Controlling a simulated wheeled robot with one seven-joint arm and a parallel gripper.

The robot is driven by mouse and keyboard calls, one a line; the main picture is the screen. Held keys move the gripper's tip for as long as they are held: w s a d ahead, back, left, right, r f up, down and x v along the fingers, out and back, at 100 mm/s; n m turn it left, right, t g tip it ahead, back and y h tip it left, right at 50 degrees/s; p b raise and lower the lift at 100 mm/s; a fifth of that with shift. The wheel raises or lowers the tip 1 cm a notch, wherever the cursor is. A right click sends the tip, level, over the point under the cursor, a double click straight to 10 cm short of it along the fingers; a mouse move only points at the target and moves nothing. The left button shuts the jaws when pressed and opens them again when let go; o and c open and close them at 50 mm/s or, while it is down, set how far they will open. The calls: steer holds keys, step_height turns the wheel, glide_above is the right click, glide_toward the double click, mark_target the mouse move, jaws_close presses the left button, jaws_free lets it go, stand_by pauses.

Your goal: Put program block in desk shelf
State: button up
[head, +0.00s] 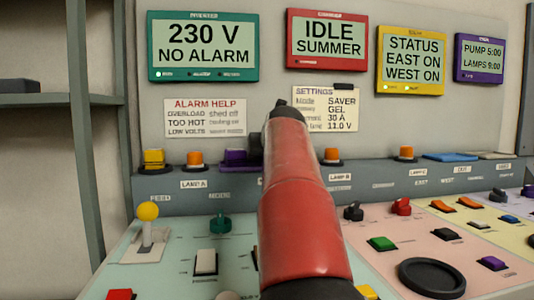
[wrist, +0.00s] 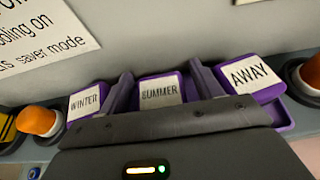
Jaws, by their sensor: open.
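Three purple blocks with white labels sit in a row in the wrist view: WINTER (wrist: 84,101), SUMMER (wrist: 160,91) and AWAY (wrist: 250,77). A purple tray (wrist: 288,118) shows under the AWAY block. My gripper (wrist: 160,70) is open, with one dark finger on each side of the SUMMER block; I cannot tell whether they touch it. In the head view my red arm hides the gripper and most of the row; a purple piece (head: 236,157) shows left of it. A grey shelf (head: 60,100) stands at the far left; I cannot tell whether it is the desk shelf.
Orange lamps (head: 194,158) flank the row on the ledge. A yellow-knobbed lever (head: 148,212) and several switches stand on the desk below. The screen (head: 326,38) reads IDLE SUMMER. A dark object (head: 18,86) lies on the left shelf.

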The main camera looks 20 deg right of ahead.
steer(key=b+v, duration=0.6)
steer(key=v, duration=0.6)
steer(key=shift+r, duration=0.15)
